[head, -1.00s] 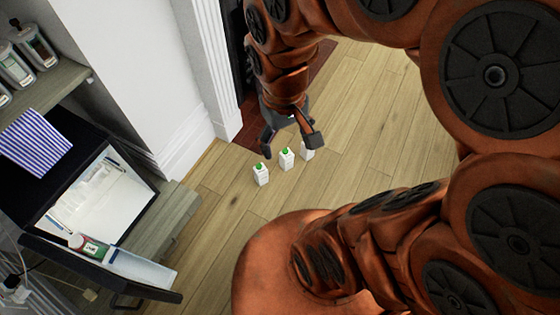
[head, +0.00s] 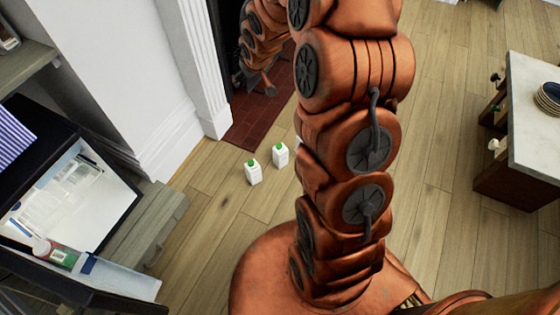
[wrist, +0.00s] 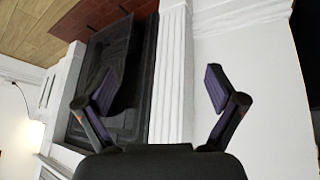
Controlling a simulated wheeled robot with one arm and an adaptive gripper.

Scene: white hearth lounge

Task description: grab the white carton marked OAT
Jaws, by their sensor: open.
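Two small white cartons with green caps stand upright on the wood floor in the head view, a nearer left carton (head: 253,173) and a right carton (head: 280,155). A white sliver of a third carton (head: 299,142) shows at the edge of my arm, which hides the rest. The markings are too small to read, so I cannot tell which is OAT. My gripper (wrist: 160,90) is open and empty in the wrist view, facing the fireplace and white wall. In the head view it is partly seen beyond the cartons, over the hearth. No carton shows in the wrist view.
The white fireplace surround (head: 203,65) and red-brown hearth (head: 258,120) lie beyond the cartons. A marble-topped table (head: 535,125) stands right. Floor around the visible cartons is clear.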

